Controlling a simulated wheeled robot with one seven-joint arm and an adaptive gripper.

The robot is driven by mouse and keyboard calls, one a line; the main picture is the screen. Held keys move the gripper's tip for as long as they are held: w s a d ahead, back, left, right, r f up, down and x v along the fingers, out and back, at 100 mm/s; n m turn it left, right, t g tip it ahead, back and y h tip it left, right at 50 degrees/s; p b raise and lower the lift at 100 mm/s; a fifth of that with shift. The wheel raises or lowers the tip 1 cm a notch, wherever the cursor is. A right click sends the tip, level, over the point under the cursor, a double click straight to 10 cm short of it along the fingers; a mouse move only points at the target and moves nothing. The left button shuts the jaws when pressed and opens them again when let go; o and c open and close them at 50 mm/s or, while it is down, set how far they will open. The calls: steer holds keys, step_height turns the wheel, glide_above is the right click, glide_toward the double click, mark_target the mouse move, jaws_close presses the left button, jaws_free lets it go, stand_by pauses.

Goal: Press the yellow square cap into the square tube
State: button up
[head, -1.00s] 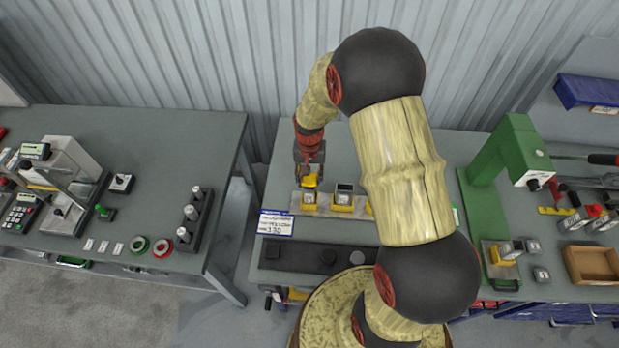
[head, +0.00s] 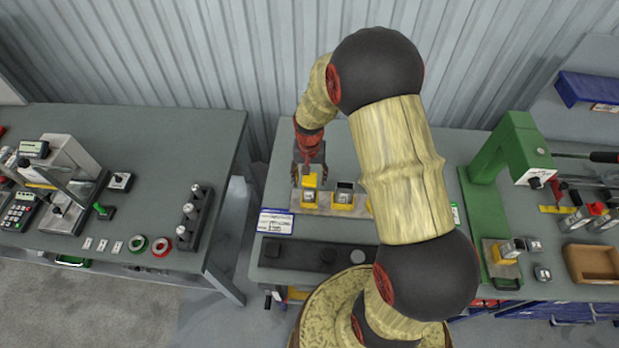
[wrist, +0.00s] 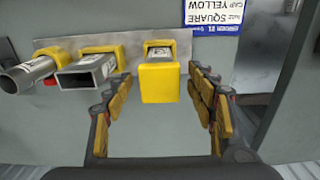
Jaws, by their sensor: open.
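The yellow square cap (wrist: 160,83) sits on the near end of the square tube (wrist: 159,54) in the wrist view, lined up with it. How deep it sits I cannot tell. The tube stands in a yellow holder on a metal strip. In the head view the cap (head: 310,181) is at the tube's top, just below my gripper (head: 309,172). My gripper is open, its yellow-padded fingers apart on both sides of the cap, with visible gaps between pads and cap in the wrist view.
An open rectangular tube (wrist: 88,70) stands beside the capped one, with a round tube (wrist: 30,74) beyond it. A label card (wrist: 213,14) reads square, cap yellow. A green press (head: 488,165) stands to the right. The table behind the strip is clear.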

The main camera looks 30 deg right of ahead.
mark_target(309, 178)
step_height(309, 178, up, 12)
stand_by(0.6)
